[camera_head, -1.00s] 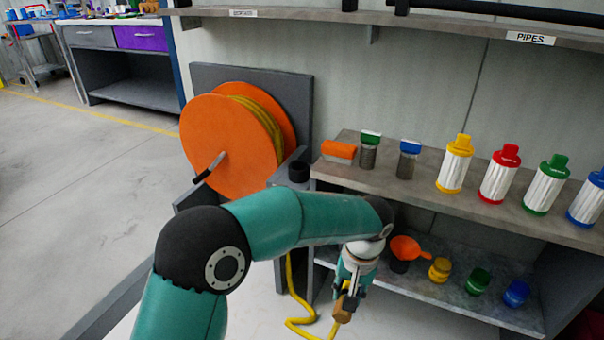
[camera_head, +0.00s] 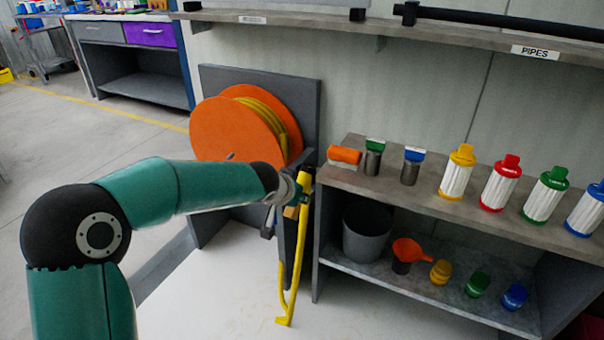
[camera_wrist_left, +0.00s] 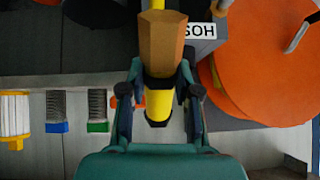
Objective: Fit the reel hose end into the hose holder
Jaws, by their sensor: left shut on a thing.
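My left gripper (camera_head: 298,194) is shut on the reel hose end, whose yellow tip (camera_head: 306,179) shows above the jaws in the head view. The brass hexagonal fitting (camera_head: 290,212) shows just below the jaws, and the yellow hose (camera_head: 300,255) hangs to the floor. In the left wrist view, the hose end's brass hexagon (camera_wrist_left: 161,45) and yellow part (camera_wrist_left: 158,104) lie between my fingers (camera_wrist_left: 160,88). A grey block with a partly hidden "HOS" label (camera_wrist_left: 200,30) is behind it. The holder's opening is hidden behind my gripper. My right gripper is out of view.
The orange hose reel (camera_head: 225,130) stands left of the gripper. The shelf unit (camera_head: 350,180) is close on the right, with several filters on top.

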